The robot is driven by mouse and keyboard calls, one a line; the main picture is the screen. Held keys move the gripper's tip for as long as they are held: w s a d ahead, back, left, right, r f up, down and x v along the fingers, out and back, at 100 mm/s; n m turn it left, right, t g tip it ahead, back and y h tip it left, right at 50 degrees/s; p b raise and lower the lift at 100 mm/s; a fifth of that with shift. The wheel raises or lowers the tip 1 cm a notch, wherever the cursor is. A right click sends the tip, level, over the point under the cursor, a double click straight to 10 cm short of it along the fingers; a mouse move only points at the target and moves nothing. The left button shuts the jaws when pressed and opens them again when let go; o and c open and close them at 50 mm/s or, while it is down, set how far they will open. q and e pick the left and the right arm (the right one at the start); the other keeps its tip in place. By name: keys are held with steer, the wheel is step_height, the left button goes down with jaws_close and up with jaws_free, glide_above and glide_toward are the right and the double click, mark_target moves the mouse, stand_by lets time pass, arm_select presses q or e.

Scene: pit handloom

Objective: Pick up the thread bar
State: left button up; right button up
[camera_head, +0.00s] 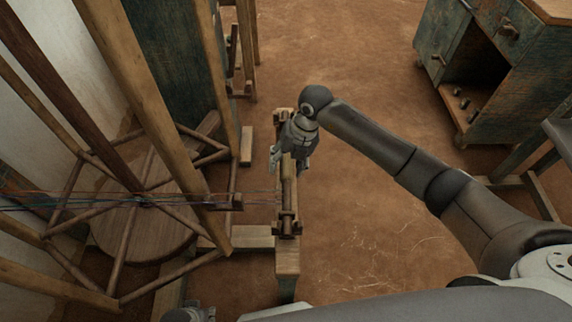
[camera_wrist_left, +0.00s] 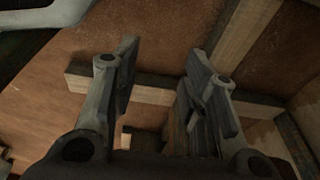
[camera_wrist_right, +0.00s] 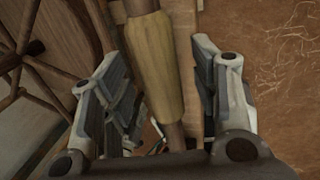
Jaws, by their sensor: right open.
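The thread bar (camera_head: 288,190) is a wooden rod lying along a narrow wooden stand in the middle of the head view. Thin coloured threads run to it from the left. My right gripper (camera_head: 289,160) is over its far part and hides some of it. In the right wrist view the bar's pale, thicker sleeve (camera_wrist_right: 152,50) lies between the spread fingers of my right gripper (camera_wrist_right: 158,70), with gaps beside it. My left gripper (camera_wrist_left: 163,70) is open and empty in the left wrist view, with wooden beams beyond it.
A spoked wooden frame with a round disc (camera_head: 140,235) and slanted posts fills the left. The threads (camera_head: 120,201) cross it. A worn green cabinet (camera_head: 485,70) stands at the upper right. The brown floor (camera_head: 370,235) right of the stand is clear.

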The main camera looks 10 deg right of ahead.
steer(key=shift+r, duration=0.1)
jaws_close()
